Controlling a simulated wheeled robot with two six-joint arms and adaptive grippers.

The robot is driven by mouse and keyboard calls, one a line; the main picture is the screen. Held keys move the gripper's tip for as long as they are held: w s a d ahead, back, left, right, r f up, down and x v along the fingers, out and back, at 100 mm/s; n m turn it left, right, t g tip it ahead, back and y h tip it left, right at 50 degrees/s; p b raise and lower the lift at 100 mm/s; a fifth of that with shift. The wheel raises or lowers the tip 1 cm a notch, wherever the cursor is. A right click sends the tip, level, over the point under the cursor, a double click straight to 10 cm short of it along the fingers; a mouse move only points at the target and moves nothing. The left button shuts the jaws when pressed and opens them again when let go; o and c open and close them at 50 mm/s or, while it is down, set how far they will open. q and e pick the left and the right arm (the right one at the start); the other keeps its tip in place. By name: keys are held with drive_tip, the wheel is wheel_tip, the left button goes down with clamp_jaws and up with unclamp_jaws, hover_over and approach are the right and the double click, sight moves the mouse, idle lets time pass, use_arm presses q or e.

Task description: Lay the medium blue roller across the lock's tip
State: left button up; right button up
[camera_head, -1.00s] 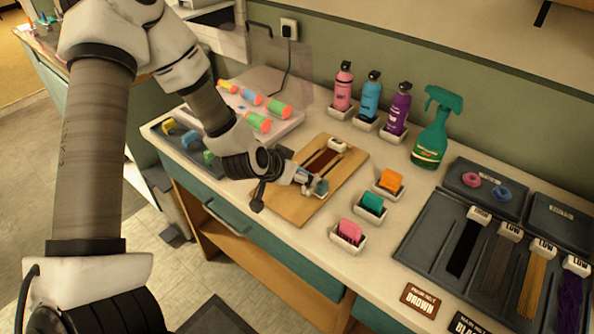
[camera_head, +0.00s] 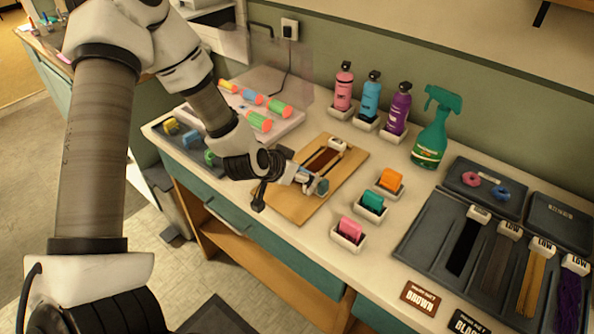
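The brown lock (camera_head: 322,160) lies on a wooden board (camera_head: 291,209), its white clip-like top (camera_head: 337,144) at the far end. My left gripper (camera_head: 309,183) is low over the near part of the board, by the lock's near end. A small blue-grey round end (camera_head: 321,187) shows at its fingertips; it looks like the medium blue roller, gripped, mostly hidden by the fingers. I cannot tell whether it touches the lock. Another blue roller with a pinkish end (camera_head: 251,97) lies among other rollers on a pale tray (camera_head: 288,127). My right gripper is not in view.
Orange (camera_head: 390,180), teal (camera_head: 373,202) and pink (camera_head: 350,228) pieces sit in white holders right of the board. Bottles (camera_head: 371,97) and a green spray bottle (camera_head: 434,130) stand behind. A dark tray (camera_head: 424,235) with hair strands is at right.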

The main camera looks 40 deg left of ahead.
use_arm(q)
drive_tip(key=shift+s+d+f, duration=0.15)
drive_tip(key=shift+s+f, duration=0.2)
drive_tip(key=shift+f, duration=0.2)
drive_tip(key=o, duration=0.9)
drive_tip(key=shift+o, duration=0.8)
drive_tip(key=shift+w+d+f+g, duration=0.1)
drive_tip(key=shift+w+f+g, duration=0.1)
drive_tip(key=shift+w+g, duration=0.1)
drive_tip(key=shift+s, duration=0.1)
drive_tip(key=shift+r, duration=0.2)
drive_tip(key=r+p, duration=0.2)
drive_tip(key=shift+a+r+p, duration=0.25)
drive_tip(key=shift+a+p, duration=0.05)
drive_tip(key=shift+p, duration=0.1)
drive_tip(key=r+p, duration=0.4)
drive_tip(key=r, duration=0.1)
drive_tip(key=shift+w+p, duration=0.25)
drive_tip(key=shift+p, duration=0.05)
drive_tip(key=shift+f, duration=0.15)
